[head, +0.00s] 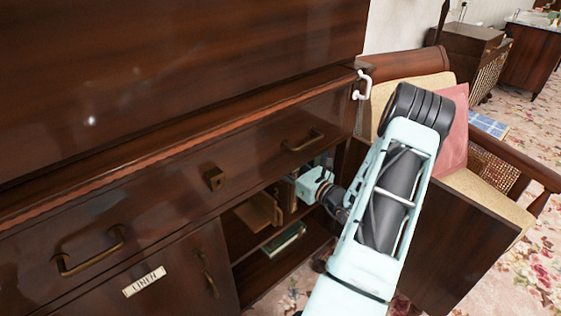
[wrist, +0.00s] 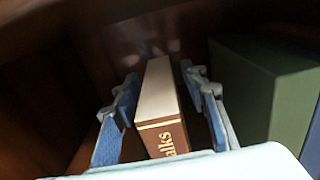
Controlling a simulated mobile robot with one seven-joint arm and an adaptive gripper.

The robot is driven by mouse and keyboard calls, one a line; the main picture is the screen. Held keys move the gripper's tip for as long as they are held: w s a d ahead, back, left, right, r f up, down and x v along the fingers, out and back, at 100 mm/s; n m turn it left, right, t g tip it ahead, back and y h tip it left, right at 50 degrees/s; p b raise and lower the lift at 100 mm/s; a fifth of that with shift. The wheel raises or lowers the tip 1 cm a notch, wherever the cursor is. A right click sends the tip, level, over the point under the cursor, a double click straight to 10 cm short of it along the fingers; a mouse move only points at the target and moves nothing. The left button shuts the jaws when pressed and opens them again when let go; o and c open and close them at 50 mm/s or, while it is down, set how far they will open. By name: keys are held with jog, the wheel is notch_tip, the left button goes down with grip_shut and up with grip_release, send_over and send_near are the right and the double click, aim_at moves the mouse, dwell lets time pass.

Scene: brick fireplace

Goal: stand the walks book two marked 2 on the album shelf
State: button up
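A brown book (wrist: 163,135) with a cream top and gold spine letters ending in "alks" stands in the wrist view; no number shows on it. My gripper (wrist: 160,75) has its two blue fingers on either side of this book, with a narrow gap visible at each side, so it looks open around it. In the head view my gripper (head: 310,186) reaches into the open compartment of the dark wooden cabinet, its fingertips hidden. The shelf board (head: 250,242) in that compartment shows in part. I cannot tell which shelf is the album shelf.
A large green block-like book (wrist: 262,85) stands close right of the fingers. Tan items (head: 262,210) stand in the compartment, and a green book (head: 284,240) lies lower down. A door labelled LINEN (head: 144,281) is at left. An armchair (head: 470,180) stands close at right.

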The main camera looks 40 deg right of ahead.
jog(key=shift+r, duration=0.25)
jog(key=s, duration=0.4)
jog(key=s+p, duration=0.1)
jog(key=s, duration=0.3)
jog(key=s+d+p, duration=0.1)
jog(key=s, duration=0.3)
jog(key=shift+f, duration=0.1)
